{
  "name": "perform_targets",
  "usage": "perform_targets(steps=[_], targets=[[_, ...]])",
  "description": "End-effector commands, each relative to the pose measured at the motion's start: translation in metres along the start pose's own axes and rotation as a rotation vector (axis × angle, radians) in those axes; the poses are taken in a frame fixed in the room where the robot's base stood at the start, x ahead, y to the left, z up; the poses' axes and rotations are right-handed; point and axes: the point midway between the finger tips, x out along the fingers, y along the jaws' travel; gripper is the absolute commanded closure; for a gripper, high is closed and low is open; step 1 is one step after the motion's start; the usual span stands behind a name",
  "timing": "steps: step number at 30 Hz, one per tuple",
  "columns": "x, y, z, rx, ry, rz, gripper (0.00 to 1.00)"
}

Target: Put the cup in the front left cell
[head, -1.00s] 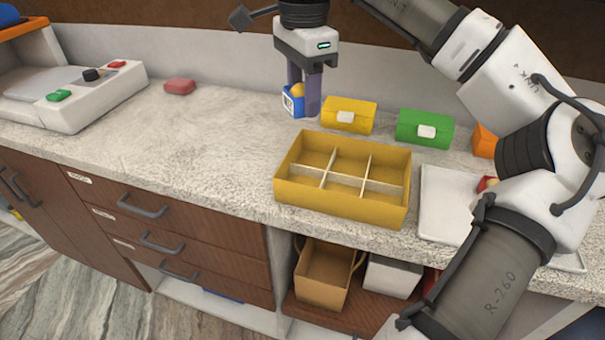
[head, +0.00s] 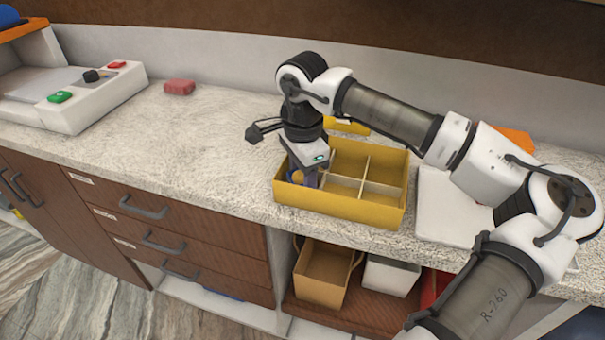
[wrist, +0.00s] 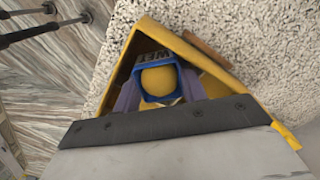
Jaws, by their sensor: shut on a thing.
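The blue cup (wrist: 154,66) has a round yellow thing (wrist: 158,81) in it and dark lettering reading "WET" on its side. My gripper (head: 304,182) is shut on the cup and points down into the front left cell of the yellow divided box (head: 345,207). In the wrist view, my two lavender fingers (wrist: 159,92) flank the cup. The box's yellow walls (wrist: 125,55) surround it there. In the head view the cup is mostly hidden by my gripper. I cannot tell whether it touches the cell floor.
A white tray (head: 437,215) lies right of the box. A yellow packet (head: 346,127) is partly hidden behind my arm. A red block (head: 179,87) and a white machine (head: 85,95) stand at the left. The counter left of the box is clear.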

Motion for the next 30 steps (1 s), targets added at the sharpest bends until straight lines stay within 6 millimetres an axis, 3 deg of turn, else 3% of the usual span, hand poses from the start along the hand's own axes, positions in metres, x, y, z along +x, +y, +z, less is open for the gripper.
perform_targets(steps=[11, 12, 14, 26, 30], targets=[[0.006, 0.0, 0.0, 0.0, 0.001, -0.001, 0.81], [0.004, 0.0, 0.0, 0.0, 0.001, -0.001, 0.55], [0.004, 0.0, 0.0, 0.0, 0.0, -0.001, 0.5], [-0.005, -0.001, 0.0, 0.001, 0.002, -0.002, 0.5], [-0.03, -0.001, 0.0, 0.0, 0.003, -0.003, 0.5]])
